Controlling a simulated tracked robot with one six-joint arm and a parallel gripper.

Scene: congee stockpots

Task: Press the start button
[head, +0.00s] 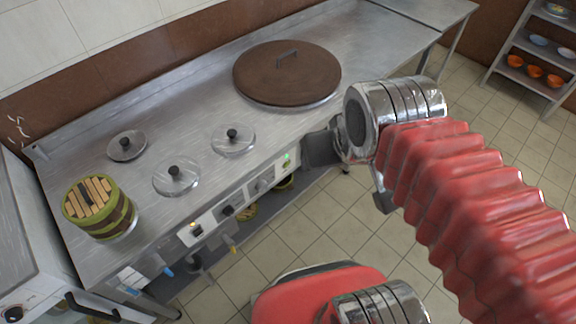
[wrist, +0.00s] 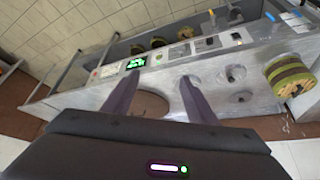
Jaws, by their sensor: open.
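A control panel (head: 245,198) runs along the front edge of the steel counter, with several dark controls on it. A small green light (head: 286,158) glows at its right end, close to my gripper. In the wrist view a bright green lit display (wrist: 136,63) shows on the counter front, just beyond the left fingertip. I cannot tell which control is the start button. My gripper (wrist: 158,76) is open and empty, its two fingers apart. In the head view my gripper (head: 322,148) is beside the panel's right end; contact with the panel cannot be told.
The steel counter (head: 200,95) holds a large brown lid (head: 285,75), several small steel lids (head: 233,140) and a green banded wooden bucket (head: 97,205). A shelf with bowls (head: 525,72) stands at the far right. Tiled floor (head: 330,215) lies open before the counter.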

